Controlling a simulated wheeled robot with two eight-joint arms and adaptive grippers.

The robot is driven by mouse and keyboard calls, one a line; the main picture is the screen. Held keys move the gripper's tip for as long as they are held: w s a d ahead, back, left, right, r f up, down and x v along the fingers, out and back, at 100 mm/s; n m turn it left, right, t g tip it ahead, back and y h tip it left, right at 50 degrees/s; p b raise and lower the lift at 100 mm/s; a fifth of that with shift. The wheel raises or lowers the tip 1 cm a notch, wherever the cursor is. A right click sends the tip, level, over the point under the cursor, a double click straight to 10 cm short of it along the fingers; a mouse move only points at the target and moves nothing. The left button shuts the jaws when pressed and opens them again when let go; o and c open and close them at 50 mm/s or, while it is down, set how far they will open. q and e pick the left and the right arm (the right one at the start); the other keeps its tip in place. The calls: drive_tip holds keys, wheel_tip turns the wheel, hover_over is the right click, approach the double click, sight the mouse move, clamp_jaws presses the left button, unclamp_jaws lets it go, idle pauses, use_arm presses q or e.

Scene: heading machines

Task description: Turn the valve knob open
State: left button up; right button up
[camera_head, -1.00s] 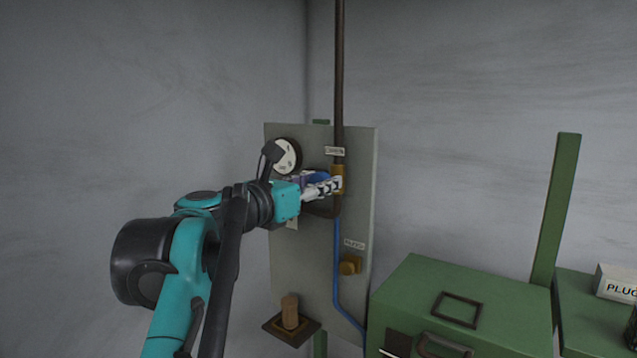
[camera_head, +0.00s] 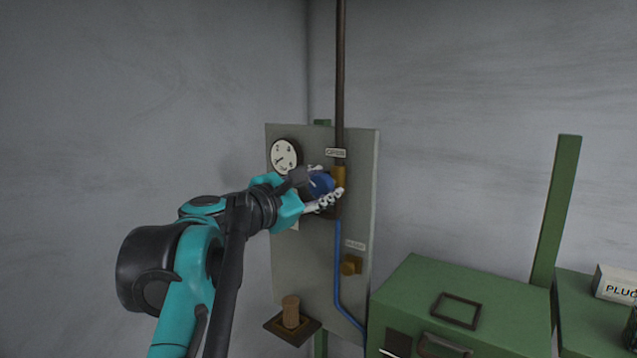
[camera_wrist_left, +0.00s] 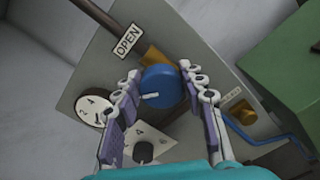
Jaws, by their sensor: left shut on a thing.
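The blue valve knob (camera_head: 321,185) is on the grey panel, below a small label, at the brass fitting of the pipe. In the left wrist view the knob (camera_wrist_left: 161,88) has a white mark on its face, and the label above it reads OPEN (camera_wrist_left: 127,40). My left gripper (camera_head: 328,180) has its two fingers on either side of the knob and is shut on it. In the wrist view the gripper's (camera_wrist_left: 159,71) right finger lies against the knob. My right gripper is not in view.
A round white gauge (camera_head: 284,155) is on the panel (camera_head: 300,255), left of the knob. A small brass knob (camera_head: 351,265) sits lower right by the blue pipe (camera_head: 337,275). A green cabinet (camera_head: 475,285) stands at the right. A cylinder (camera_head: 290,311) stands below the panel.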

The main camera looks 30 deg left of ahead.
sight(318, 188)
use_arm(q)
drive_tip(key=m, duration=0.5)
drive_tip(key=shift+m+p, duration=0.3)
drive_tip(key=m, duration=0.4)
drive_tip(key=shift+w+f+m, duration=0.1)
drive_tip(key=shift+w+m, duration=0.05)
drive_tip(key=shift+m, duration=0.25)
drive_tip(key=o, duration=1)
drive_tip(key=shift+c, duration=0.2)
drive_tip(key=shift+o, duration=1)
drive_tip(key=shift+w+f, duration=0.15)
drive_tip(key=shift+w, duration=0.1)
drive_tip(key=shift+s, duration=0.1)
drive_tip(key=s, duration=0.7)
drive_tip(key=shift+s+a, duration=0.15)
drive_tip(key=shift+a, duration=0.15)
